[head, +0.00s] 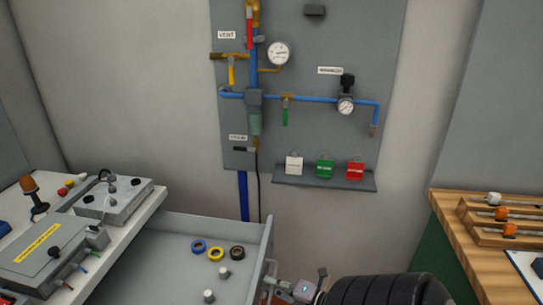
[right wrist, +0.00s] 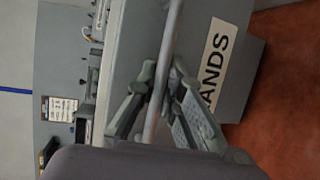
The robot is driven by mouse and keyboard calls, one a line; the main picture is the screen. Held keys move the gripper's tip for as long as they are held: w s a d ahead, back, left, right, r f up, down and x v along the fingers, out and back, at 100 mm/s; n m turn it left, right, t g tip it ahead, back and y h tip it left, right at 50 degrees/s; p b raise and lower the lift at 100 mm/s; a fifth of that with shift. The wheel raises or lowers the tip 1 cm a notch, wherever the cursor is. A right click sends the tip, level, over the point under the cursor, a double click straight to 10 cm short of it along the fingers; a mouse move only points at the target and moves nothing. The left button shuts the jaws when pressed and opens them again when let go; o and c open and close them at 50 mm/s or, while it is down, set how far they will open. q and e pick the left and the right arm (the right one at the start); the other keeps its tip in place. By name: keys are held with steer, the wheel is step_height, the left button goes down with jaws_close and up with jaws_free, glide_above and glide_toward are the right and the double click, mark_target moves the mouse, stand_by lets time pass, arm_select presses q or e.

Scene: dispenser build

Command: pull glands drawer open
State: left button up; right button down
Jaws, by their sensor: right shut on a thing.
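The grey glands drawer (head: 182,224) stands pulled out from under the left bench in the head view. Inside lie a blue, a yellow and a dark ring (head: 216,253) and small pale fittings (head: 209,295). My right gripper (head: 274,281) is at the drawer's front, on its right side. In the right wrist view the gripper (right wrist: 163,78) is shut on the bar handle (right wrist: 168,45), one finger on each side. The drawer front (right wrist: 130,62) carries a label (right wrist: 217,62), of which "ANDS" is readable. My left gripper is not in view.
The left bench (head: 140,222) holds grey control boxes (head: 48,255) and an orange-topped device (head: 30,186). A grey wall panel (head: 310,60) carries pipes and gauges. A wooden rack (head: 500,225) stands on the right-hand worktop. Red floor (right wrist: 290,120) shows beside the drawer.

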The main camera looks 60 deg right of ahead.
steer(key=c, duration=1.7)
jaws_free()
steer(key=s, duration=0.4)
steer(key=s+r, duration=0.1)
steer(key=s, duration=0.3)
steer(key=s+r, duration=0.1)
steer(key=s, duration=0.2)
steer(key=shift+s+r, duration=0.1)
steer(key=shift+s, duration=0.3)
